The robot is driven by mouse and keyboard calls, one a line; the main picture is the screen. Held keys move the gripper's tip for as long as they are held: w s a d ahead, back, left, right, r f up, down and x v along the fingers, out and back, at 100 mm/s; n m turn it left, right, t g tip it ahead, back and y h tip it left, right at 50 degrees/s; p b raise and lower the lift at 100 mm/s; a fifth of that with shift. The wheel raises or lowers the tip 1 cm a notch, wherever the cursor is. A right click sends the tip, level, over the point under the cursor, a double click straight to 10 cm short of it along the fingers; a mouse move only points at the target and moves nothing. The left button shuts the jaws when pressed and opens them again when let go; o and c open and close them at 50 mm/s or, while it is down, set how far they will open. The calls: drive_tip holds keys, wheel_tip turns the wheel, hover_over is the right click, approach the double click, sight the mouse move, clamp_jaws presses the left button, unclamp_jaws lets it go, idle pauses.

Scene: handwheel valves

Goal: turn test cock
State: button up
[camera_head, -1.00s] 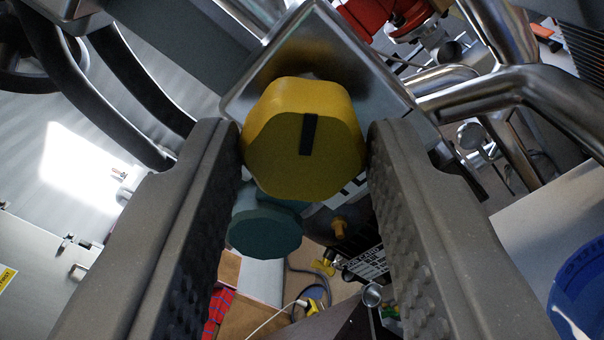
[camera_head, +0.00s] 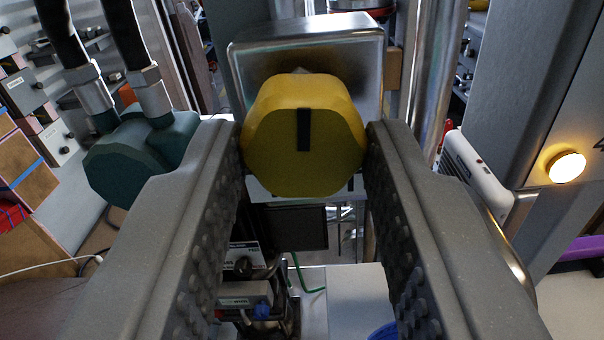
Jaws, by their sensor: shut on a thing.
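The test cock shows as a yellow faceted knob (camera_head: 303,135) with a black mark on its face, in the upper middle of the head camera view. It sits in front of a shiny metal box (camera_head: 350,62). My gripper (camera_head: 304,142) is shut on the knob, with one grey finger touching each side near the fingertips. The black mark runs about upright in the picture, in line with my gripper. The knob's stem and rear are mostly hidden behind it.
A dark teal fitting (camera_head: 125,165) with two black hoses stands left of my left finger. A grey post with a lit amber lamp (camera_head: 566,167) stands at right. A white device (camera_head: 478,170) is close beside my right finger. Equipment lies below, between the fingers.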

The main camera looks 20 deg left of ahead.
drive_tip(key=shift+f+n+b, duration=0.15)
drive_tip(key=shift+n+b, duration=0.15)
drive_tip(key=shift+n, duration=0.1)
drive_tip(key=o, duration=0.9)
drive_tip(key=shift+c, duration=0.2)
drive_tip(key=shift+p, duration=0.3)
drive_tip(key=shift+s+d+r, duration=0.15)
drive_tip(key=shift+s, duration=0.25)
drive_tip(key=shift+s+d+r, duration=0.15)
drive_tip(key=shift+s, duration=0.25)
drive_tip(key=p+v, duration=0.1)
drive_tip(key=v, duration=0.3)
drive_tip(key=shift+s+f, duration=0.15)
